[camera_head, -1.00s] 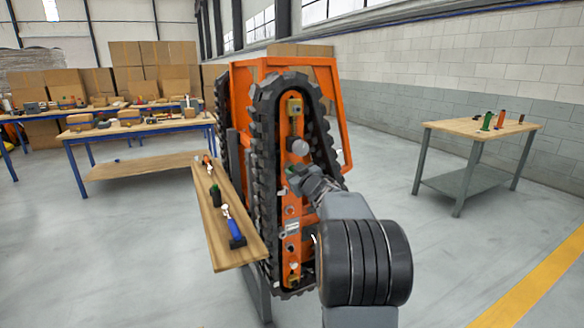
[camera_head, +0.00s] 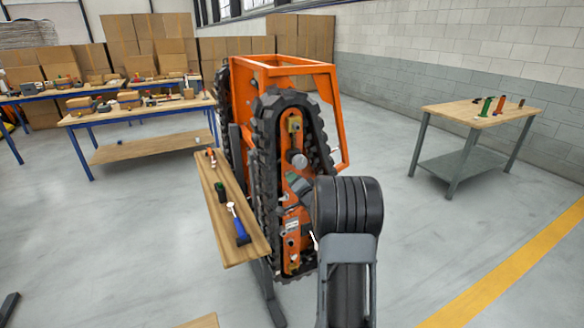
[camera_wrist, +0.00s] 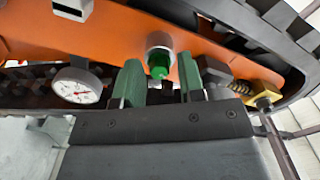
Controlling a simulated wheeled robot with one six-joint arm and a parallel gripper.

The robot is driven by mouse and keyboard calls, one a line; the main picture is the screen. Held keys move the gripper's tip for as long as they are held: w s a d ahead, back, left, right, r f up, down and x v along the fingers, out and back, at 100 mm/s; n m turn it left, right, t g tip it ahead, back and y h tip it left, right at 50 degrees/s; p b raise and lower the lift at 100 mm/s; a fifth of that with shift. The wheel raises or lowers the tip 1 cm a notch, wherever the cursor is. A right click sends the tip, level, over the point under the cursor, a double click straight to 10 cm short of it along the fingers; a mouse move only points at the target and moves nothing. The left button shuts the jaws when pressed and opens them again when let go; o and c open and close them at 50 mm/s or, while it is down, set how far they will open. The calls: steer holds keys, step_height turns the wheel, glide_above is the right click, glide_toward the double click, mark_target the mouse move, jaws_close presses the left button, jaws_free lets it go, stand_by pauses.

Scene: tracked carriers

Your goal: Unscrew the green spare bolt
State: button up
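The green spare bolt (camera_wrist: 158,66) sticks out of a round metal collar on the orange side plate (camera_wrist: 215,50) of the tracked carrier in the wrist view. My gripper (camera_wrist: 160,78) is open, with one green-faced finger on each side below the bolt. The bolt's end is near the gap between the fingertips, and no finger visibly touches it. In the head view the orange tracked carrier (camera_head: 318,70) stands upright in the middle. My arm covers part of its side there, and the bolt cannot be made out.
A round dial gauge (camera_wrist: 78,86) is left of my fingers, and a brass block with a spring (camera_wrist: 262,101) is to the right. A narrow wooden shelf (camera_head: 240,246) with tools stands left of the carrier. A side table (camera_head: 450,113) is at right, with open floor between.

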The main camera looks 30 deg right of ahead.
steer(key=m+p, duration=0.6)
steer(key=m, duration=0.6)
steer(key=shift+m+p, duration=0.3)
steer(key=shift+c, duration=0.4)
jaws_close()
steer(key=n+b, duration=0.6)
steer(key=shift+f, duration=0.1)
